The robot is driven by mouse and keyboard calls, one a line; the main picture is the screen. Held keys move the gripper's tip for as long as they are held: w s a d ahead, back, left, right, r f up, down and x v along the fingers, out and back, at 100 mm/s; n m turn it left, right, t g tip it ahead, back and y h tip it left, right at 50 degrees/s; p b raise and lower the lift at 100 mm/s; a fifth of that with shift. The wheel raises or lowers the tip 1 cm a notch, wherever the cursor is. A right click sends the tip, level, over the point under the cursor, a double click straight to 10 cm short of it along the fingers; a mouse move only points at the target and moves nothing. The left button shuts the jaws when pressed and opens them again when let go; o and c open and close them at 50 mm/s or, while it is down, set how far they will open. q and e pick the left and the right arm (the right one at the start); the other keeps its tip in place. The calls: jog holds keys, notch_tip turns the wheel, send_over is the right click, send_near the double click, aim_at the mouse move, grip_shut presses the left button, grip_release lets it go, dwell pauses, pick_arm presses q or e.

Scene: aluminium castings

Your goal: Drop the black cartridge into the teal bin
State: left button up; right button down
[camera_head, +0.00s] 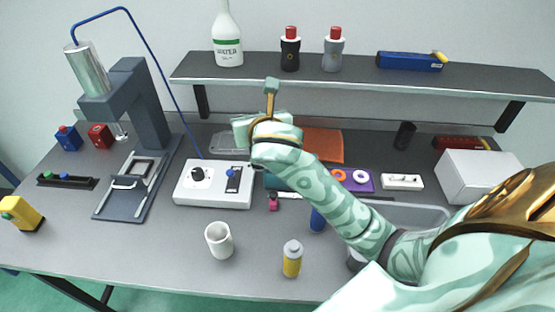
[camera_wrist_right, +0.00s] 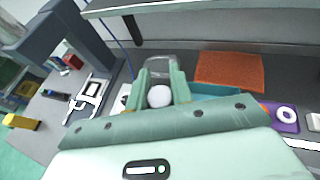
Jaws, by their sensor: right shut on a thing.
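My right gripper (camera_head: 243,130) is above the back middle of the table. In the right wrist view, its green fingers (camera_wrist_right: 160,88) are shut on a pale round thing (camera_wrist_right: 159,96), of which only one end shows. The teal bin (camera_head: 280,182) is mostly hidden behind my right arm; a teal edge (camera_wrist_right: 215,89) shows right of the fingers in the wrist view. A black cylinder (camera_head: 405,135), perhaps the black cartridge, stands at the back right of the table, apart from the gripper. My left gripper is not in view.
An orange mat (camera_head: 323,145) lies behind the bin. A white control box (camera_head: 213,184) and a grey press (camera_head: 140,110) are at the left. A white cup (camera_head: 219,240) and a yellow bottle (camera_head: 292,258) stand in front. A shelf (camera_head: 360,75) runs along the back.

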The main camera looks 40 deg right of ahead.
jog(key=w+d+f+m+g+h+p, duration=0.1)
jog(key=w+d+m+g+h+p, duration=0.2)
jog(key=d, duration=0.4)
jog(key=w+d+f+m+g+h+p, duration=0.1)
jog(key=d+f+m+g+h+p, duration=0.15)
jog(key=d+m+h, duration=0.4)
jog(key=s+d+f+m+g+y+b, duration=0.1)
jog(key=d+f+g+b, duration=0.2)
jog(key=f+b, duration=0.5)
notch_tip(320, 180, down, 5)
jog(key=shift+s+b, duration=0.15)
jog(key=shift+b, duration=0.2)
